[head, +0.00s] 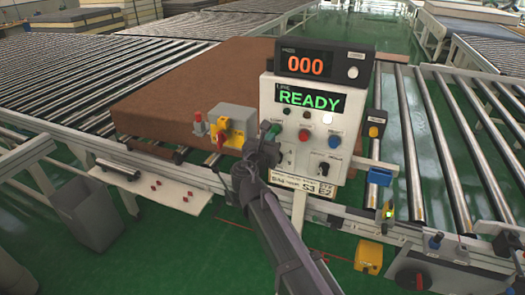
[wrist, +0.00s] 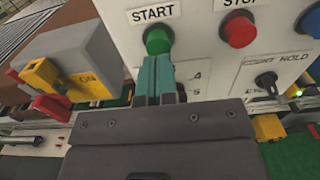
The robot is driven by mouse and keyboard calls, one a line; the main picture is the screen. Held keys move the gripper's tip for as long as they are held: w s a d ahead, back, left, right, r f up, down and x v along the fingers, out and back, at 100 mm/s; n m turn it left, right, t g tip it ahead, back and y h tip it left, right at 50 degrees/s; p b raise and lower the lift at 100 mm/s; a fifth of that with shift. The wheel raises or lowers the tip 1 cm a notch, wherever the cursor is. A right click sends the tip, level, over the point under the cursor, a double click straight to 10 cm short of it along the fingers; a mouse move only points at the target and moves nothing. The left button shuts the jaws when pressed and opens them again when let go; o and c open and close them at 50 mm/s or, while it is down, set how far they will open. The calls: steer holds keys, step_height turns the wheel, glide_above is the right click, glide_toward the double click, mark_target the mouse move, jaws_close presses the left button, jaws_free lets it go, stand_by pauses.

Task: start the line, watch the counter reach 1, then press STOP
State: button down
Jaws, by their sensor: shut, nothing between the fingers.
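The control panel (head: 312,130) stands upright in the middle of the head view. Its counter (head: 306,65) reads 000 in orange and its line display (head: 309,97) reads READY in green. The green START button (wrist: 158,41) is near the top of the wrist view. The red STOP button (wrist: 238,31) is to its right; in the head view a red button (head: 304,135) shows on the panel. My gripper (wrist: 158,62) is shut and empty, its teal fingertips just below the START button. I cannot tell whether they touch it. In the head view my gripper (head: 268,138) partly covers the panel's left side.
A grey box with a yellow-and-red ON switch (wrist: 85,80) is left of the panel. A COUNT/HOLD selector (wrist: 266,82) sits below STOP. A brown mattress (head: 190,90) lies on the rollers behind. A grey bin (head: 85,210) stands at lower left.

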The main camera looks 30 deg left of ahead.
steer(key=shift+w+a, duration=0.2)
steer(key=shift+w, duration=0.85)
